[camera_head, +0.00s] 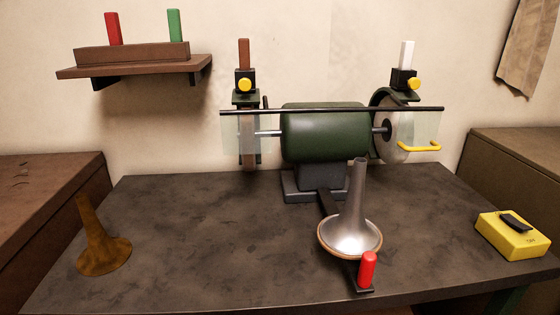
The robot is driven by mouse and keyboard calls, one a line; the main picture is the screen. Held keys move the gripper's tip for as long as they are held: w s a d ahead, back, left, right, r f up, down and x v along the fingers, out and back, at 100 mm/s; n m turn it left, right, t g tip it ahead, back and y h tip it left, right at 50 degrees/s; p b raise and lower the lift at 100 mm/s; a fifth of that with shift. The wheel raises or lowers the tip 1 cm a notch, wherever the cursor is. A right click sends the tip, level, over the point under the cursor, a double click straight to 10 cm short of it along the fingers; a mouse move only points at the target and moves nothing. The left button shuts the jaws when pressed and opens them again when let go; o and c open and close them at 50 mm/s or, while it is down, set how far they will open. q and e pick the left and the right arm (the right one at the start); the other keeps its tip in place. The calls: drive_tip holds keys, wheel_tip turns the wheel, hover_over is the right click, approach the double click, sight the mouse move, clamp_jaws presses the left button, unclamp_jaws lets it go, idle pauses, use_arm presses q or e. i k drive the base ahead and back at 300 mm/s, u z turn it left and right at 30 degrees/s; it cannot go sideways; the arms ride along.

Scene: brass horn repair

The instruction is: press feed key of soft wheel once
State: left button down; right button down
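A green double-ended polishing motor (322,132) stands at the back of the bench with a wheel on each side. The left wheel (248,150) is seen nearly edge-on behind a clear shield. The right wheel (395,146) is pale and partly behind another clear shield. Above the left wheel, a round yellow key (245,85) sits on a black holder with a brown bar (244,53). Above the right wheel, a yellow key (413,83) sits on a holder with a white bar (407,54). I cannot tell which wheel is soft. Neither gripper shows.
A silver horn bell (351,228) stands before the motor, near a red-handled lever (367,270). A brown bell (99,243) stands at left. A yellow switch box (509,244) lies at right. A black rail (330,109) crosses before the motor. The bench's left middle (190,225) is clear.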

sight(414, 83)
drive_tip(key=u, duration=2.5)
drive_tip(key=k, duration=1.05)
drive_tip(key=z, duration=1.9)
